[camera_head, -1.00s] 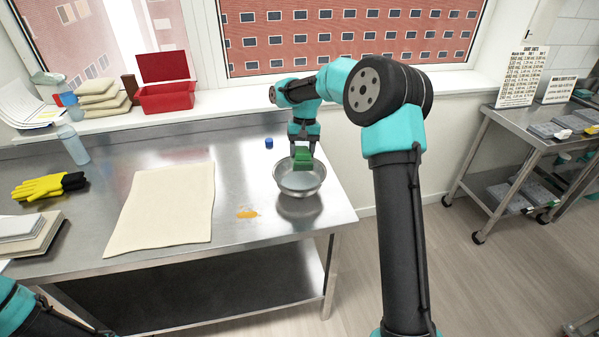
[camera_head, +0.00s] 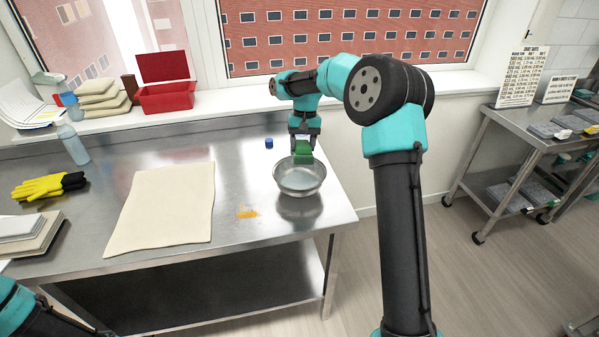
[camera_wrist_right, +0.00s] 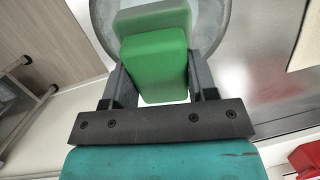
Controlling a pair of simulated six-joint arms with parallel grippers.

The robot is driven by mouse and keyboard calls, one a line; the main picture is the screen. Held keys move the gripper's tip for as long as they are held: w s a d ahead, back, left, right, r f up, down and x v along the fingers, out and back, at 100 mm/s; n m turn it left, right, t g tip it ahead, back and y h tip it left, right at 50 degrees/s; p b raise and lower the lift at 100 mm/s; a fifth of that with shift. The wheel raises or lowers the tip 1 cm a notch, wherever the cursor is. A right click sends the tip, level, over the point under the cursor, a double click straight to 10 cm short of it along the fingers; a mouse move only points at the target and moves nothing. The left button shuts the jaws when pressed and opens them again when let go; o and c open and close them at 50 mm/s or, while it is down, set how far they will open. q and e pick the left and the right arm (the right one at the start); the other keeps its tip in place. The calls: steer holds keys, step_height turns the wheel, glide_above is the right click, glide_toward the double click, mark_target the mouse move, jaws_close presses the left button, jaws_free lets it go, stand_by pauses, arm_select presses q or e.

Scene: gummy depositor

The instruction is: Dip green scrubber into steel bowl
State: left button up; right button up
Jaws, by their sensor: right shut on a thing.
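My right gripper (camera_head: 303,146) is shut on the green scrubber (camera_head: 303,152), at the far side of the steel bowl (camera_head: 300,188). In the right wrist view the green scrubber (camera_wrist_right: 155,65) sits between the two fingers of my right gripper (camera_wrist_right: 155,75), with the steel bowl (camera_wrist_right: 222,22) beyond it. The scrubber's far part looks paler there. In the head view its lower end overlaps the bowl's far rim; I cannot tell whether it touches the bowl or its contents. The bowl stands upright near the table's right end. My left gripper is out of view.
On the steel table (camera_head: 100,185) are a beige cloth (camera_head: 165,210), an orange smear (camera_head: 247,212), a blue cap (camera_head: 269,143), yellow gloves (camera_head: 38,188) and a clear bottle (camera_head: 73,146). A red box (camera_head: 166,97) stands on the sill. A cart (camera_head: 490,130) is at right.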

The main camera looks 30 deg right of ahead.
steer(key=shift+r, duration=2.5)
